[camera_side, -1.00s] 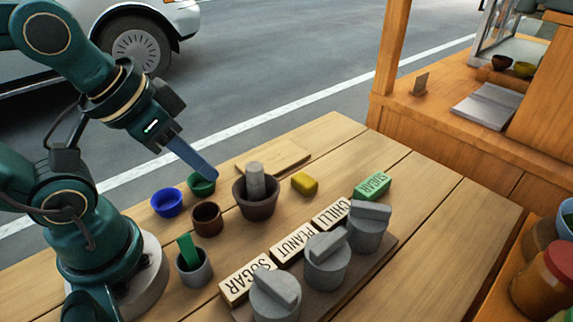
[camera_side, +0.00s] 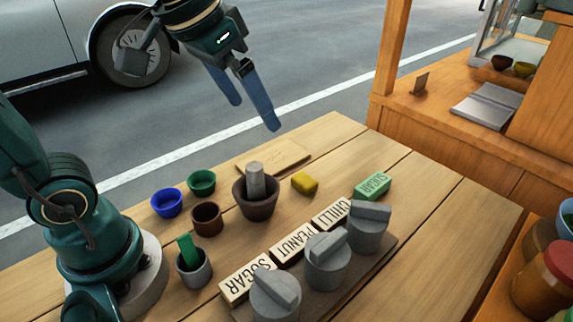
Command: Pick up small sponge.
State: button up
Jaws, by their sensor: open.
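The sponge is fully in view.
A grey pestle (camera_side: 256,178) stands in the mortar. Blue (camera_side: 166,204), green (camera_side: 201,182) and brown (camera_side: 207,220) bowls are to its left. Grey lidded jars (camera_side: 327,262) and label blocks (camera_side: 293,246) stand in front. A flat board (camera_side: 274,158) lies behind.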

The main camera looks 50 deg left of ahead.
jog(key=w+f+g, duration=0.1)
jog(key=w+f, duration=0.1)
jog(key=w, duration=0.5)
jog(key=g, duration=0.3)
send_over(306, 178)
jog(key=f, duration=1.1)
jog(key=shift+w+f, duration=0.3)
jog(key=shift+f, duration=0.05)
jog(key=shift+g, duration=0.5)
jog(key=shift+s+f, duration=0.15)
jog(key=shift+f, duration=1.8)
jog(key=shift+s+f, duration=0.15)
jog(key=shift+f, duration=1.75)
jog(key=c, duration=1.4)
jog(key=shift+r, duration=0.15)
